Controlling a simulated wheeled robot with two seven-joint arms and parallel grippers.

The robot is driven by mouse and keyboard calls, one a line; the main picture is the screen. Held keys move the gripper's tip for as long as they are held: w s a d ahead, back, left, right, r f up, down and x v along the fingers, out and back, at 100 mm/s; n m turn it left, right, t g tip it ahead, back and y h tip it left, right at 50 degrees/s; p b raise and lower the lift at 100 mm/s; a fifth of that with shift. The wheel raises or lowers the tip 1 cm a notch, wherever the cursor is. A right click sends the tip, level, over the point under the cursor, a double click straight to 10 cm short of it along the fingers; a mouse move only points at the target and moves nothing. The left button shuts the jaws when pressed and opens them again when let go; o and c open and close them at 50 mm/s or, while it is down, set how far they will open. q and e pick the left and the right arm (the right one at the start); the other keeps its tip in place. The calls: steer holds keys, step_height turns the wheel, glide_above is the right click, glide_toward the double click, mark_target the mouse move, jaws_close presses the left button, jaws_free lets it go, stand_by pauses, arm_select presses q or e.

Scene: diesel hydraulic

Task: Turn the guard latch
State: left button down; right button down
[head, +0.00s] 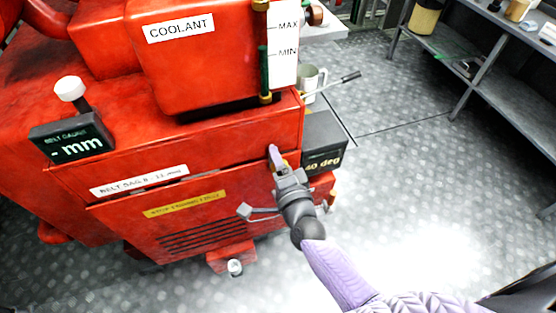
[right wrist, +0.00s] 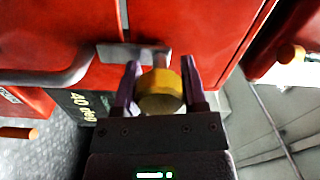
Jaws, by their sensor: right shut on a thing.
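The guard latch, a yellow round knob (right wrist: 160,92) on a grey metal mount, sits on the red engine housing. In the head view only a sliver of yellow shows at the right end of the front panel, mostly hidden by my gripper. My right gripper (head: 279,158) is at that spot. In the right wrist view the purple fingers of my right gripper (right wrist: 159,72) stand on both sides of the knob and are shut on it. The red guard panel (head: 180,230) carries a yellow label and slots. My left gripper is not in view.
A dark display reading 40 deg (head: 324,150) stands close to the right of my gripper. The red coolant tank (head: 215,75) is above, and a belt gauge display (head: 75,140) is at the left. A grey shelf (head: 485,60) stands at the upper right. The floor at right is clear.

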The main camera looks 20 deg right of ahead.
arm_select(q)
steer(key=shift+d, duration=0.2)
arm_select(e)
steer(key=shift+c, duration=0.7)
jaws_free()
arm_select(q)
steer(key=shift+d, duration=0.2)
arm_select(e)
steer(key=shift+s, duration=0.1)
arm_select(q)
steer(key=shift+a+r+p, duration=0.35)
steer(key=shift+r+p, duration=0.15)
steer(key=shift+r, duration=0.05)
arm_select(e)
steer(key=s, duration=0.9)
steer(key=shift+s+d, duration=0.2)
steer(key=shift+s, duration=0.2)
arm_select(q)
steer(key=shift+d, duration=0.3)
